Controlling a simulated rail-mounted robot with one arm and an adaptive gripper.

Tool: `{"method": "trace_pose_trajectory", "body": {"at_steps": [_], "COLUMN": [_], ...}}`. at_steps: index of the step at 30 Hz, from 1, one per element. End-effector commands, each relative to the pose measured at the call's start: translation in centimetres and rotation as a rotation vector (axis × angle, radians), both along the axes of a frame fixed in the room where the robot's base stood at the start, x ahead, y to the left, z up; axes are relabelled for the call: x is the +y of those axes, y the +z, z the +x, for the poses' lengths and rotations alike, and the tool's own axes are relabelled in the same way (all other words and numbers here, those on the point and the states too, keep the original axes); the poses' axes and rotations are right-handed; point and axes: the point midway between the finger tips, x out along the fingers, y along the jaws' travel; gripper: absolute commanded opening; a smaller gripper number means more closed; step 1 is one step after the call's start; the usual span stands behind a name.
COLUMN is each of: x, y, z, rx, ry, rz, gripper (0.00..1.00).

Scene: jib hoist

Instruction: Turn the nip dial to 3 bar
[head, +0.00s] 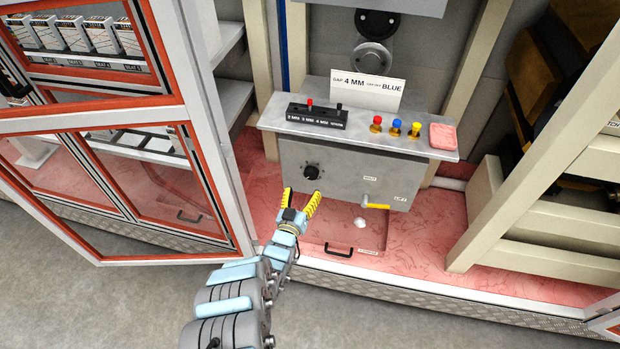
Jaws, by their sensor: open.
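The black round dial (312,171) sits on the front of the grey metal box (345,190), left of its middle. Its scale marks are too small to read, so I cannot tell its setting. My gripper (302,192) has yellow fingers spread apart and empty. In the picture it is just below the dial, and the fingertips look apart from it. The exact gap in depth is unclear.
A yellow-handled lever (376,206) is on the box's lower right. The shelf above (362,139) holds a black switch block (317,116), coloured knobs (396,127), a sign (368,88) and a pink block (443,135). An open red-framed door (228,190) stands left.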

Motion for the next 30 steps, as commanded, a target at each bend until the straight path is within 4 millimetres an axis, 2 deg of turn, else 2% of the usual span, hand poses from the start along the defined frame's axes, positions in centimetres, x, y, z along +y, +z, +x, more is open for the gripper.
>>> {"method": "trace_pose_trajectory", "body": {"at_steps": [24, 30], "x": [-2.0, -2.2], "y": [-0.3, -0.1], "z": [6.6, 7.5], "rx": [-0.001, 0.000], "ry": [0.000, 0.000], "rz": [0.000, 0.000], "gripper": [0.76, 0.76]}}
